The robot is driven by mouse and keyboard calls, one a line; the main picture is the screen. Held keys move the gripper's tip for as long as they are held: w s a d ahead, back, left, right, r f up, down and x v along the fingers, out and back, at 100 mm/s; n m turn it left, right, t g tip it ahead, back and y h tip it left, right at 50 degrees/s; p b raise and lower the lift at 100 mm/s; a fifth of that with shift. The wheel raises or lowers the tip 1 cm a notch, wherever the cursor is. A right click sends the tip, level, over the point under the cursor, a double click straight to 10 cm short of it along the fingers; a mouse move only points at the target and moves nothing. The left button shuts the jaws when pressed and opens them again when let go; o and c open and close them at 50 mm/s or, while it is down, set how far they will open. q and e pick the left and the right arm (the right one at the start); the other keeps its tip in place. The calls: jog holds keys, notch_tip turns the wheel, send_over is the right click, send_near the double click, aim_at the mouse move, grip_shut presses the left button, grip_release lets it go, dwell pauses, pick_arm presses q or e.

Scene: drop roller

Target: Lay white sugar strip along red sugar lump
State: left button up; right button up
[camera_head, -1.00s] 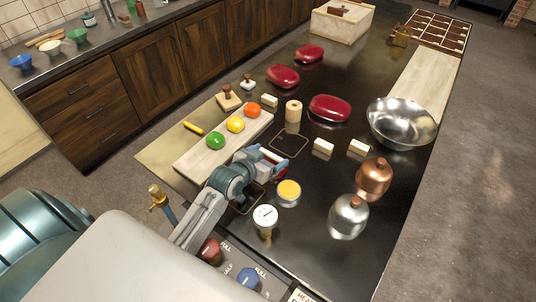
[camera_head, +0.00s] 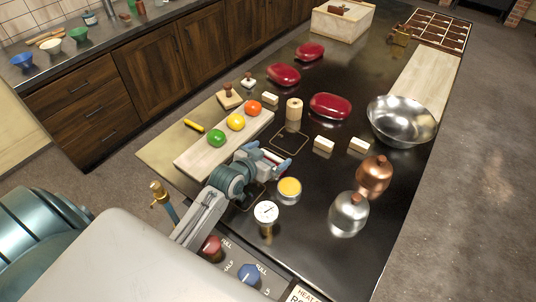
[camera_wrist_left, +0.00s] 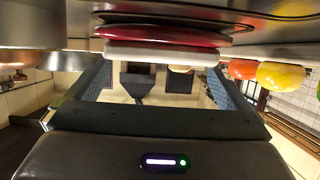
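My left gripper (camera_head: 272,160) is low over the near part of the dark counter, its blue fingers spread wide. In the left wrist view, a dark red lump (camera_wrist_left: 160,34) lies just beyond the fingers. A long white strip (camera_wrist_left: 160,53) lies along it, level with it and seemingly touching, spanning the gap between the fingertips (camera_wrist_left: 160,75). That view appears upside down. Neither finger is clearly closed on the strip. In the head view, the gripper hides most of the strip and lump. My right gripper is not in view.
A board with green (camera_head: 216,138), yellow and orange balls lies left of the gripper. A yellow-topped tin (camera_head: 289,190) and a white dial (camera_head: 266,212) stand close on its right. A wooden cylinder (camera_head: 294,110), white blocks (camera_head: 323,144), red ovals (camera_head: 330,106) and a steel bowl (camera_head: 402,121) are beyond.

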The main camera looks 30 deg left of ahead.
pick_arm(q)
jog(key=shift+s+f, duration=0.25)
jog(key=shift+f, duration=0.4)
jog(key=shift+w+r+p, duration=0.15)
jog(key=shift+r+p, duration=0.25)
jog(key=shift+r, duration=0.1)
jog(key=shift+s+a+f+b, duration=0.1)
jog(key=shift+s+f+b, duration=0.05)
jog(key=shift+s+b, duration=0.35)
jog(key=v, duration=0.3)
jog(key=b+v, duration=0.1)
jog(key=v, duration=0.2)
jog(key=r+v, duration=0.1)
jog(key=v, duration=0.2)
jog(key=shift+b+v, duration=0.35)
jog(key=shift+v, duration=0.4)
jog(key=shift+r, duration=0.25)
jog(key=shift+f, duration=0.1)
